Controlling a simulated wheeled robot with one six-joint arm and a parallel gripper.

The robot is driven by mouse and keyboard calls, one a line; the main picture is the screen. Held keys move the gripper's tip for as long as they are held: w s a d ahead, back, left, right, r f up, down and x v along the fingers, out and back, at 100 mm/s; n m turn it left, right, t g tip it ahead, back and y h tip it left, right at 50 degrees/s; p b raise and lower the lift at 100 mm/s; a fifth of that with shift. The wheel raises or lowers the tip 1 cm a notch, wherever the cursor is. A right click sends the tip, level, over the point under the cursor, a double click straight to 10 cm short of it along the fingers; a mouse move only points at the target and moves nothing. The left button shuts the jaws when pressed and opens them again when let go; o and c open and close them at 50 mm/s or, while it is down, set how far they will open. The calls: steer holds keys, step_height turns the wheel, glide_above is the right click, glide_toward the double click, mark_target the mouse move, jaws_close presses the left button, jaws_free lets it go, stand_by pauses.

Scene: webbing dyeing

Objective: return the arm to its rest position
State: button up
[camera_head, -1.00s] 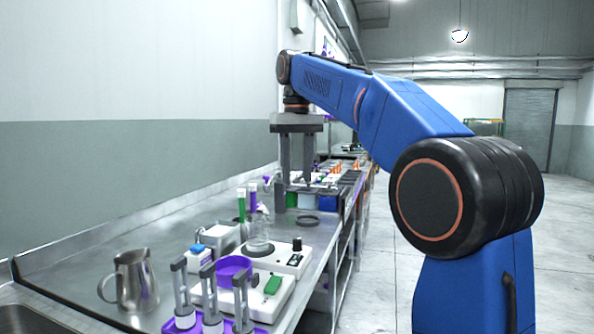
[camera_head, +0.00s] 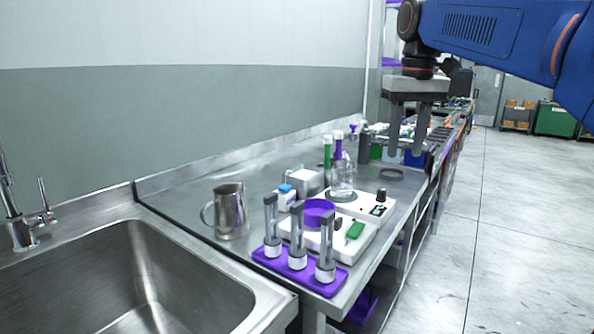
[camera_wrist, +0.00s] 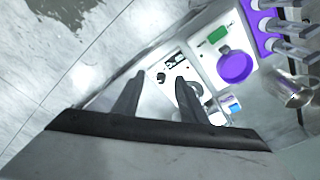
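My gripper (camera_head: 405,125) hangs from my blue arm at the upper right of the head view, above the far part of the steel bench. Its two dark fingers point down and stand apart with nothing between them. In the wrist view my gripper (camera_wrist: 158,85) also shows spread, empty fingers, with the bench and its equipment below.
The steel bench (camera_head: 180,200) carries a metal jug (camera_head: 229,212), a purple rack (camera_head: 300,278) with tubes, a scale with a purple bowl (camera_head: 319,211), a stirrer (camera_head: 372,206) with a beaker, and bottles. A sink (camera_head: 140,285) is at left. Clear floor (camera_head: 500,220) is at right.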

steer(key=s+d+f+t, duration=0.2)
steer(key=s+f, duration=1.1)
steer(key=f, duration=0.2)
steer(key=s+d+f+m+t, duration=0.1)
steer(key=s+d+f, duration=0.1)
steer(key=s+f, duration=1.1)
step_height(320, 180, down, 3)
steer(key=shift+f+m+t, duration=0.1)
steer(key=shift+m+t, duration=0.2)
steer(key=shift+t, duration=0.1)
